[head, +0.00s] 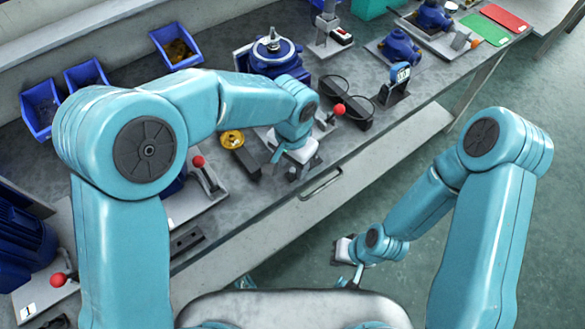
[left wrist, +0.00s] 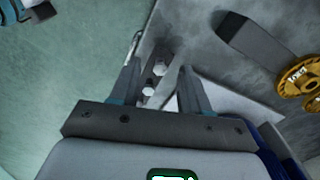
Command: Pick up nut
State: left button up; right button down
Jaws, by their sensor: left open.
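Two small silver pieces that look like nuts, an upper one (left wrist: 159,68) and a lower one (left wrist: 148,91), sit on a narrow dark bar (left wrist: 154,79) in the left wrist view. My left gripper (left wrist: 159,72) is open, with one finger to each side of the bar and nothing gripped. How far its fingertips are above the nuts is unclear. In the head view my left gripper (head: 284,166) is over the bench's front edge, and my wrist hides the nuts there. My right gripper (head: 348,279) hangs low in front of the bench, its jaw opening too small to judge.
A gold wheel (head: 232,139) stands left of my left gripper beside a dark block (head: 246,164). A red-knobbed lever (head: 339,109) and black round holders (head: 347,101) are to its right. Blue bins (head: 175,46) line the back. Floor in front of the bench is open.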

pick_arm(q)
jog(key=shift+f, duration=0.2)
dwell(0.5)
jog(key=shift+c, duration=0.3)
grip_shut()
